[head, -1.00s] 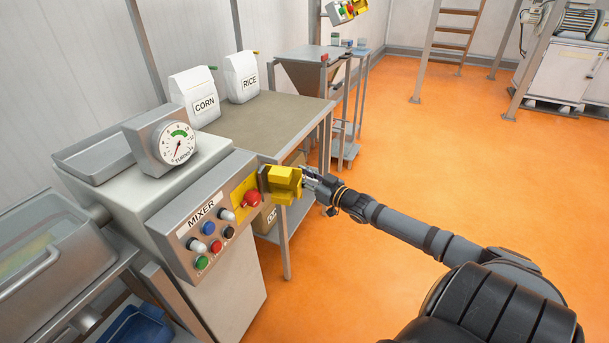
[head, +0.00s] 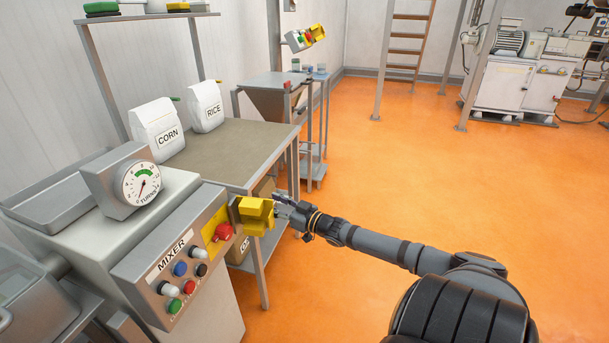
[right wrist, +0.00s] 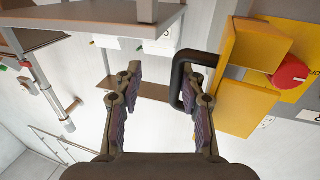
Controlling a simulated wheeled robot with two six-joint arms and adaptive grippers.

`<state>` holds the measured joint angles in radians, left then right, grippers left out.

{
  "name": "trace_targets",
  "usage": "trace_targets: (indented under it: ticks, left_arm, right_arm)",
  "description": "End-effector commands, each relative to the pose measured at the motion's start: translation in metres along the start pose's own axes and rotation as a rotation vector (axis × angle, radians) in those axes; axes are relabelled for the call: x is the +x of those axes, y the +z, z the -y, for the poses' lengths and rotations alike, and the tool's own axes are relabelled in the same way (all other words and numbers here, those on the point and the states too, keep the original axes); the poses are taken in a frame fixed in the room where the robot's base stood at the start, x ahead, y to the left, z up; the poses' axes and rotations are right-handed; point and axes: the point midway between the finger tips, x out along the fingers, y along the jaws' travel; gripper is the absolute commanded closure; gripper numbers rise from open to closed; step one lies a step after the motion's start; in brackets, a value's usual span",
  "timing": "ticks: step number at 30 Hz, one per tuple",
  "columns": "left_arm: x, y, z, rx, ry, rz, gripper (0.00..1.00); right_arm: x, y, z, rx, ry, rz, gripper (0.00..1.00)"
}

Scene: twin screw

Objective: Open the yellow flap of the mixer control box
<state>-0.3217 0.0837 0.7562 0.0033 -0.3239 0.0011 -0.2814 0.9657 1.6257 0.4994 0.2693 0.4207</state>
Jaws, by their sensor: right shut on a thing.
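The grey mixer control box (head: 207,207) is at the left in the head view. Its yellow flap (head: 256,214) stands swung out from the box's right end. The red button (head: 224,231) on its yellow plate is uncovered; it also shows in the right wrist view (right wrist: 291,72). My right gripper (head: 278,202) is at the flap's outer side. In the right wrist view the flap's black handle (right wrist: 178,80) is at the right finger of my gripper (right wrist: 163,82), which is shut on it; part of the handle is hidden. My left gripper is not in view.
A dial gauge (head: 140,184) stands on top of the mixer. A table (head: 235,150) behind it carries a CORN bag (head: 157,128) and a RICE bag (head: 205,106). The orange floor (head: 420,150) to the right is clear.

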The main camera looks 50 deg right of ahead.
Motion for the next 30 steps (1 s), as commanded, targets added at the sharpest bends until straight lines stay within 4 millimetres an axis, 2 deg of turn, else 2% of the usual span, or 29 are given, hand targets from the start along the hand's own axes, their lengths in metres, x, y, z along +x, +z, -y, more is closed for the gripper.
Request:
trace_targets:
  ticks: [1,4,12,18,19,21,22,23,24,25,30]
  left_arm:
    - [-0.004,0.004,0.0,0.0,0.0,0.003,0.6]
    - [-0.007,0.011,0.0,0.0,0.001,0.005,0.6]
    - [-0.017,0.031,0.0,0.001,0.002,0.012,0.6]
    - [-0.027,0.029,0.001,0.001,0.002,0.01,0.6]
    - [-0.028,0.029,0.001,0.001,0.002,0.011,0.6]
    - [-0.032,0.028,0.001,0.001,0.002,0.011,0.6]
    - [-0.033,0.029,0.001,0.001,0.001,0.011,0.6]
    - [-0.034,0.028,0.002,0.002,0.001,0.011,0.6]
    - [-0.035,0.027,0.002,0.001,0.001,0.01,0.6]
    - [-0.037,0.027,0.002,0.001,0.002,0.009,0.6]
    - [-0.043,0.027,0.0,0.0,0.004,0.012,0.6]
  right_arm:
    - [-0.002,0.001,-0.008,-0.001,0.013,0.014,0.81]
    - [-0.008,0.001,-0.012,-0.002,0.014,0.016,0.8]
    - [-0.025,0.003,-0.025,0.0,0.015,0.02,0.61]
    - [-0.038,0.005,-0.035,0.0,0.015,0.022,0.48]
    - [-0.04,0.005,-0.036,0.0,0.015,0.022,0.48]
    - [-0.045,0.004,-0.04,-0.001,0.015,0.022,0.42]
    - [-0.046,0.005,-0.042,-0.001,0.014,0.022,0.48]
    - [-0.048,0.005,-0.043,-0.001,0.015,0.022,0.6]
    - [-0.051,0.005,-0.045,-0.001,0.013,0.02,0.79]
    - [-0.052,0.004,-0.046,-0.001,0.012,0.018,0.81]
    - [-0.063,0.004,-0.053,-0.002,0.009,0.015,0.81]
